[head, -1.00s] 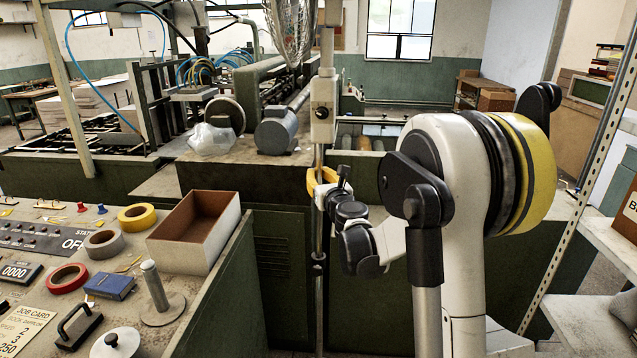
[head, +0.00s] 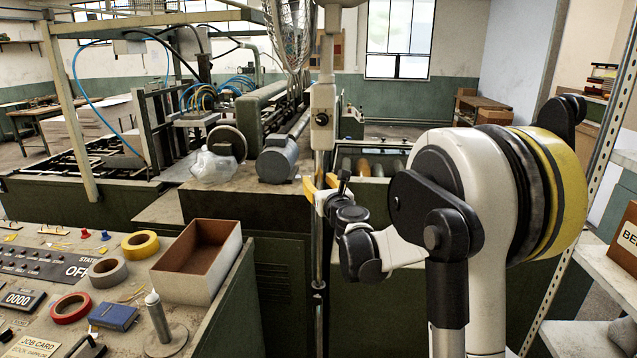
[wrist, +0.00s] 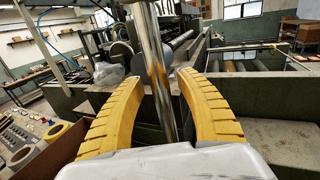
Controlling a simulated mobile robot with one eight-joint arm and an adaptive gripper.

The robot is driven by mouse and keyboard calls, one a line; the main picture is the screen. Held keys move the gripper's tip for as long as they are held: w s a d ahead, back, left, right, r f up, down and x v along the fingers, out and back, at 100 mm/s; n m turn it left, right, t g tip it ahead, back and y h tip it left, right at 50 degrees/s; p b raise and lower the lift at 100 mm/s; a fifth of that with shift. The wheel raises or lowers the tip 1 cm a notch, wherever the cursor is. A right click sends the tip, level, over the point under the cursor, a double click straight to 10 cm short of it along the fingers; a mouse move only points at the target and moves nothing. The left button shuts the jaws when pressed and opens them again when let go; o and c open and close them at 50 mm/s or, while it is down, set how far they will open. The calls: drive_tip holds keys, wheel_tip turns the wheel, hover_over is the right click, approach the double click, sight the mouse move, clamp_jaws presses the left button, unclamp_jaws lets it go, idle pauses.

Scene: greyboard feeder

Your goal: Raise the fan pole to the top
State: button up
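The fan pole (head: 318,240) is a thin upright metal rod in the middle of the head view. A white housing with a dark knob (head: 321,118) sits on it above my gripper, and a dark collar (head: 318,285) sits below. A shiny, caged or wrapped shape (head: 290,30), cut off by the top edge, is beside the upper pole. My gripper (head: 314,188) has its yellow fingers around the pole between housing and collar. In the wrist view, the pole (wrist: 156,60) passes between both fingers (wrist: 160,85); the contact itself is partly hidden.
A control console (head: 225,310) with an open box (head: 198,255), tape rolls and a metal post stands at left. The green machine (head: 275,230) with a grey motor (head: 278,160) is behind the pole. Metal shelving (head: 600,255) stands at right.

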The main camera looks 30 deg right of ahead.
drive_tip(key=shift+f, duration=0.1)
drive_tip(key=v, duration=1.2)
drive_tip(key=shift+d, duration=0.1)
drive_tip(key=s+a+f+n+g+y+b, duration=0.1)
drive_tip(key=s+a+f+n+g+y, duration=0.1)
drive_tip(key=s+a+n, duration=0.4)
drive_tip(key=s+a+f+n+g+y+b, duration=0.1)
drive_tip(key=a+f+n+y, duration=0.15)
drive_tip(key=a+n, duration=0.65)
drive_tip(key=s+a+f+n+g+y, duration=0.1)
drive_tip(key=s+a+n+g+y, duration=0.15)
drive_tip(key=s+a+n, duration=0.4)
drive_tip(key=s+d+f+n+g+h+b, duration=0.1)
drive_tip(key=s+f+n+g, duration=0.1)
drive_tip(key=s+f+n, duration=0.3)
drive_tip(key=s+d+f+n+g+h, duration=0.1)
drive_tip(key=s+f+n+g+h, duration=0.1)
drive_tip(key=s+f+n, duration=0.3)
drive_tip(key=s+n+g, duration=0.1)
drive_tip(key=s+n, duration=0.2)
drive_tip(key=n, duration=0.4)
drive_tip(key=shift+s+d+b, duration=0.15)
drive_tip(key=shift+s+b, duration=0.2)
drive_tip(key=shift+b, duration=0.05)
